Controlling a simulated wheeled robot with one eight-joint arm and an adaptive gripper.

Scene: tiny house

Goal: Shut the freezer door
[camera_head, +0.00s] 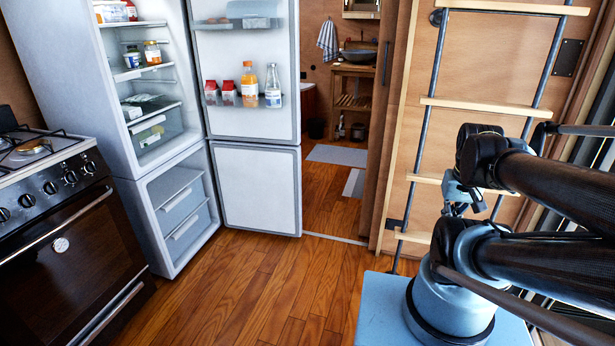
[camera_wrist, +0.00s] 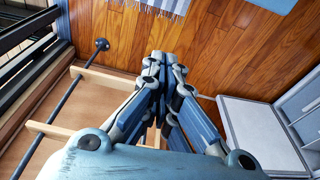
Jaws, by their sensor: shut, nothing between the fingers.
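The freezer door (camera_head: 258,188) is the lower white door of the fridge-freezer and stands wide open, swung out to the right. The freezer compartment (camera_head: 183,212) beside it is open, with pale drawers inside. In the wrist view, a white panel (camera_wrist: 258,138) at the lower right looks like the freezer door. My gripper (camera_wrist: 165,57) is shut and empty, its fingers together over the wooden floor, apart from the white panel. In the head view my folded arm is at the right, well away from the door, and its fingers cannot be clearly made out.
The upper fridge door (camera_head: 247,75) is also open, with bottles and cartons on its shelf. A stove (camera_head: 62,215) stands left of the fridge. A ladder (camera_head: 432,100) is close to my arm. The wooden floor (camera_head: 270,285) before the doors is clear.

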